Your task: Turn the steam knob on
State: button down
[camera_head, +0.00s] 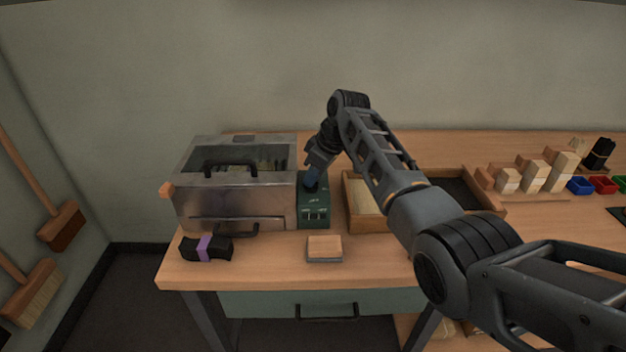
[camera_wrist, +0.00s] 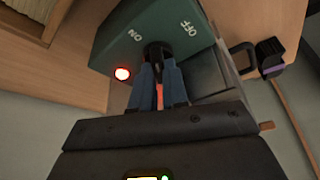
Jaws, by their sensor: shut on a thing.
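The green control box (camera_head: 314,213) stands on the bench against the right side of the metal steam chest (camera_head: 244,207). In the wrist view the box (camera_wrist: 150,22) carries ON and OFF labels and a red lit lamp (camera_wrist: 122,73). The black steam knob (camera_wrist: 154,48) sits between the two labels. My gripper (camera_wrist: 158,68) has its blue fingers closed around the knob, with a thin orange-red strip showing between them. In the head view my gripper (camera_head: 312,178) comes down onto the box from above, hiding the knob. Which label the knob points to cannot be told.
A black bundle with a purple band (camera_head: 204,249) and a wooden block (camera_head: 324,248) lie at the bench front. A wooden tray (camera_head: 352,218) stands just right of the box. Wooden blocks (camera_head: 508,180) and coloured bins (camera_head: 580,186) are far right.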

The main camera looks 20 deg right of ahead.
jog(key=n+b, duration=0.1)
jog(key=n, duration=0.1)
jog(key=n+g+b, duration=0.1)
jog(key=n+b, duration=0.1)
jog(key=shift+w+d+f+y+b, duration=0.1)
jog(key=shift+w+f+y+b, duration=0.05)
jog(key=shift+y+b, duration=0.2)
jog(key=shift+n+g+y+b, duration=0.25)
jog(key=shift+n+g+b, duration=0.25)
jog(key=shift+n+b, duration=0.35)
jog(key=shift+r+n, duration=0.2)
jog(key=shift+n, duration=0.05)
jog(key=c, duration=1.1)
grip_release()
jog(key=shift+c, duration=0.2)
jog(key=w+v, duration=0.1)
jog(key=v, duration=0.6)
jog(key=shift+s+r, duration=0.4)
jog(key=shift+s, duration=0.1)
jog(key=shift+d, duration=0.1)
